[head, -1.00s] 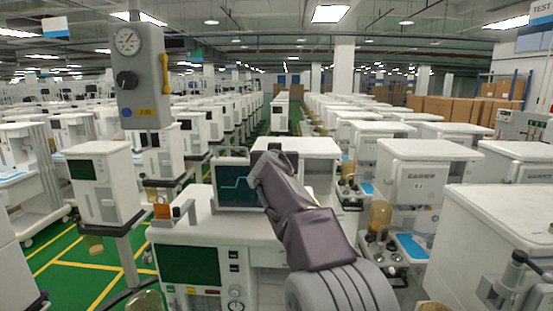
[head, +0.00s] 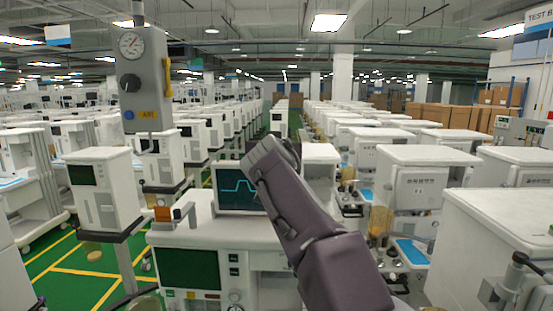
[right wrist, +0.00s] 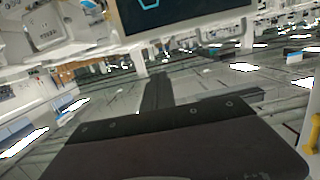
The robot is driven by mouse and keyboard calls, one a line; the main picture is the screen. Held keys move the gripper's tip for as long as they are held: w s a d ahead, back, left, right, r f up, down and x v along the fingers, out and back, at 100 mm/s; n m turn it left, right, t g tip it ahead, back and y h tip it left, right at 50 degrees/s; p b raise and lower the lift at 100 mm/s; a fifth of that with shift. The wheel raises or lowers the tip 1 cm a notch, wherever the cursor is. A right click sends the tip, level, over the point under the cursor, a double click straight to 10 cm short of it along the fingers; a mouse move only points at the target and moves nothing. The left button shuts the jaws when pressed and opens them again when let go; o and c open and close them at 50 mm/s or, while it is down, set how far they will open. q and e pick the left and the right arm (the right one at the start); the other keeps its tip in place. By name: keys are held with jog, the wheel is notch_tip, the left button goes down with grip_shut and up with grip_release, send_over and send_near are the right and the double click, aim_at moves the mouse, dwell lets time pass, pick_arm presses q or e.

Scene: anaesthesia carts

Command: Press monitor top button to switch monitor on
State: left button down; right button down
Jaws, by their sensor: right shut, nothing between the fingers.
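The monitor (head: 236,188) stands on top of the near white cart, left of centre in the head view, with a cyan trace on its dark screen. Its right part is hidden behind my right arm. It also shows upside down at the top of the right wrist view (right wrist: 180,14). No top button can be made out. My right gripper (head: 262,160) overlaps the monitor's upper right corner in the head view; any contact cannot be told. In the right wrist view its dark fingers (right wrist: 158,88) are shut and empty, pointing toward the monitor.
The near cart (head: 187,236) has a dark green lower screen (head: 188,268) and an orange-fronted part (head: 163,214) left of the monitor. A grey gauge box (head: 141,75) hangs at upper left. White carts fill both sides, with a green aisle at left.

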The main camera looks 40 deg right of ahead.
jog(key=v, duration=0.3)
jog(key=shift+r+b, duration=0.1)
jog(key=shift+b, duration=0.3)
jog(key=shift+s+a, duration=0.1)
